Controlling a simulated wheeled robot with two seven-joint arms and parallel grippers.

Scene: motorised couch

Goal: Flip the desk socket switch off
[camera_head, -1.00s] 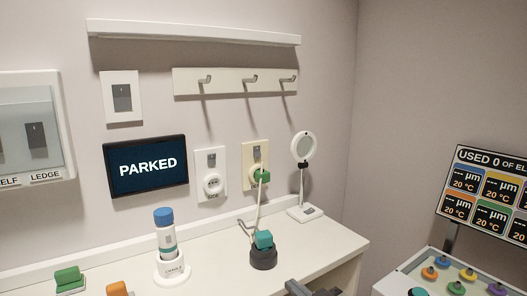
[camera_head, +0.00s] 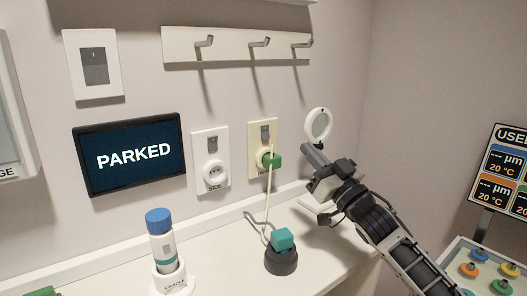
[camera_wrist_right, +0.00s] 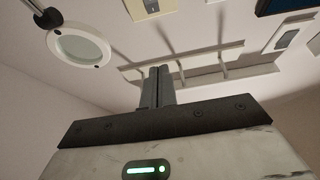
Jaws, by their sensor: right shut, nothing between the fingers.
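The desk socket (camera_head: 258,153) is a cream plate on the wall with a small grey rocker switch (camera_head: 265,132) at its top. A green plug (camera_head: 272,160) with a pale cord sits in its outlet and partly hides the label below. In the right wrist view, part of a cream plate (camera_wrist_right: 141,9) shows at the top edge. My right gripper (camera_head: 308,151) is shut and empty, to the right of the desk socket and apart from it. Its closed fingers also show in the right wrist view (camera_wrist_right: 158,83). My left gripper is out of view.
A white side socket (camera_head: 211,143) is left of the desk socket. A ring lamp (camera_head: 318,112) stands close behind my right gripper. A dark puck with a teal block (camera_head: 283,240) and a blue-capped bottle (camera_head: 160,235) stand on the desk. A hook rail (camera_head: 235,58) hangs above.

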